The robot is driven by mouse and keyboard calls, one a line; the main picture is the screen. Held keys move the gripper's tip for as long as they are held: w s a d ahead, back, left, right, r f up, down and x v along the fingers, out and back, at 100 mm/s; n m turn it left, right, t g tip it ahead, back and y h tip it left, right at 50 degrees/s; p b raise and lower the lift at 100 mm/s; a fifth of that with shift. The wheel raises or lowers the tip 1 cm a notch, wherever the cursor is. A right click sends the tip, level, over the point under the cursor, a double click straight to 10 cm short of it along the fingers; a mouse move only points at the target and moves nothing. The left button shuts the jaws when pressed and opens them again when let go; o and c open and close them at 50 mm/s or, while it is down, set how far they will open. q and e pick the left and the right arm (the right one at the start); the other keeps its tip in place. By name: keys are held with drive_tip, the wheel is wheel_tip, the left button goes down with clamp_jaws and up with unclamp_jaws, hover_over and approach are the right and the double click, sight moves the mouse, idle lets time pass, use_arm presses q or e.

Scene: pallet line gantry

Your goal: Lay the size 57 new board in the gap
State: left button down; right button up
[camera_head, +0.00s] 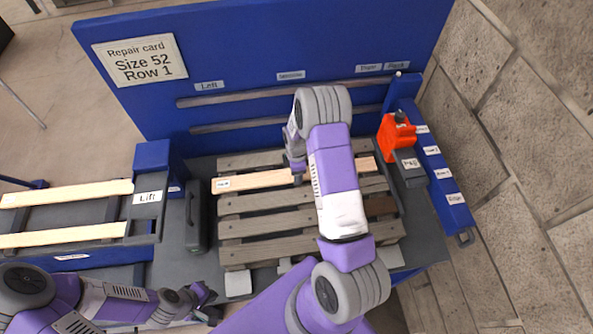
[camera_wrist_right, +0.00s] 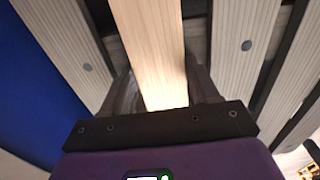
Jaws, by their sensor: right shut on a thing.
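A pale new board (camera_head: 252,180) lies across the weathered pallet (camera_head: 270,225), in line with the slats, between the top slat and the one below. It has a small label at its left end, too small to read. My right gripper, mostly hidden by its own arm in the head view, is shut on this board near its middle. In the right wrist view its fingers (camera_wrist_right: 162,92) stand on both sides of the pale board (camera_wrist_right: 155,45). I cannot tell whether the board rests fully. My left gripper (camera_head: 207,303) is open and empty, left of the pallet's front.
The repair card (camera_head: 140,60) on the blue panel reads Size 52, Row 1. Two pale boards (camera_head: 68,193) (camera_head: 62,234) lie on the rack labelled Lift at left. A red tool (camera_head: 396,138) stands right of the pallet. A dark case (camera_head: 195,218) stands left of it.

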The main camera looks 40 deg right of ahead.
drive_tip(key=o, duration=1.2)
drive_tip(key=shift+f, duration=0.1)
wheel_tip(320, 180, up, 12)
drive_tip(key=shift+r, duration=0.2)
drive_tip(key=shift+f, duration=0.1)
